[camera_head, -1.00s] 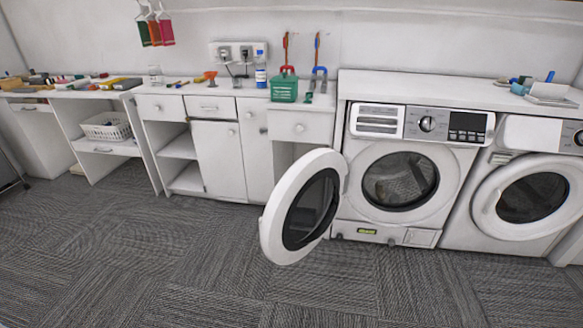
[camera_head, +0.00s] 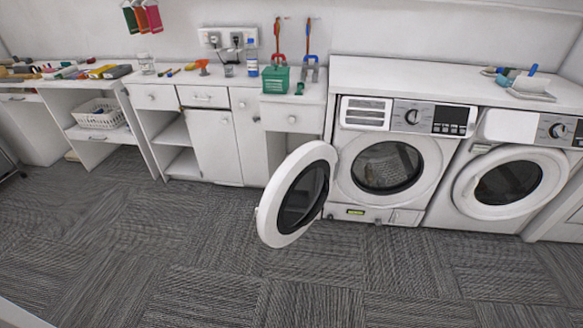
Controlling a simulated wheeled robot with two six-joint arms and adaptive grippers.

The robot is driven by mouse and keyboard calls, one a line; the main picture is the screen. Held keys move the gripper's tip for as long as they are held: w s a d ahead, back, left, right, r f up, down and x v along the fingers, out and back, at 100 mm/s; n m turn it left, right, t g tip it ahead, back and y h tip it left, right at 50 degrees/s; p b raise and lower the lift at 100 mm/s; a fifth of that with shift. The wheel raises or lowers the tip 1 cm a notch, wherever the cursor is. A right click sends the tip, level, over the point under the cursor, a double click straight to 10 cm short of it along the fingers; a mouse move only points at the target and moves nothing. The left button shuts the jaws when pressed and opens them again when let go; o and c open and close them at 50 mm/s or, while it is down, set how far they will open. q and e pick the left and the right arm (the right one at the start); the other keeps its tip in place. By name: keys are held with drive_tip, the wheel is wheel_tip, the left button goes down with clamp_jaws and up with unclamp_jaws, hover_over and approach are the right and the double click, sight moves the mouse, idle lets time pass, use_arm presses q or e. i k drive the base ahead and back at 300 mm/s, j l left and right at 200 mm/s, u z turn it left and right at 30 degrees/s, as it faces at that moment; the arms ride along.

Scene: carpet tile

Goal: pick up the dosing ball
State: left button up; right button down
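I cannot make out a dosing ball for certain in the head view. Small items stand on the counter, among them an orange one (camera_head: 203,67), a blue-and-white bottle (camera_head: 252,66) and a green basket (camera_head: 275,79), but none is clearly a ball. Neither of my grippers is in view.
A front-loading washer (camera_head: 402,122) stands with its round door (camera_head: 297,194) swung open into the room. A second machine (camera_head: 510,183) with its door shut stands to its right. White cabinets (camera_head: 213,146) line the wall at left. The carpet (camera_head: 180,235) in front is clear.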

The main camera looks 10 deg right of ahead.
sight(382, 182)
drive_tip(key=i+l+u, duration=0.2)
drive_tip(key=i+u, duration=0.3)
drive_tip(key=i+l+u, duration=0.5)
drive_tip(key=i+j+z, duration=0.35)
drive_tip(key=i, duration=0.25)
drive_tip(key=i+j+z, duration=0.4)
drive_tip(key=i, duration=0.15)
drive_tip(key=i+j+z, duration=0.1)
drive_tip(key=z, duration=0.35)
drive_tip(key=i+j+z, duration=0.2)
drive_tip(key=z, duration=0.25)
drive_tip(key=i+j+z, duration=0.1)
drive_tip(key=z, duration=0.35)
drive_tip(key=i+j+z, duration=0.1)
drive_tip(key=j+z, duration=0.5)
drive_tip(key=z, duration=0.3)
drive_tip(key=j+z, duration=0.25)
drive_tip(key=z, duration=0.2)
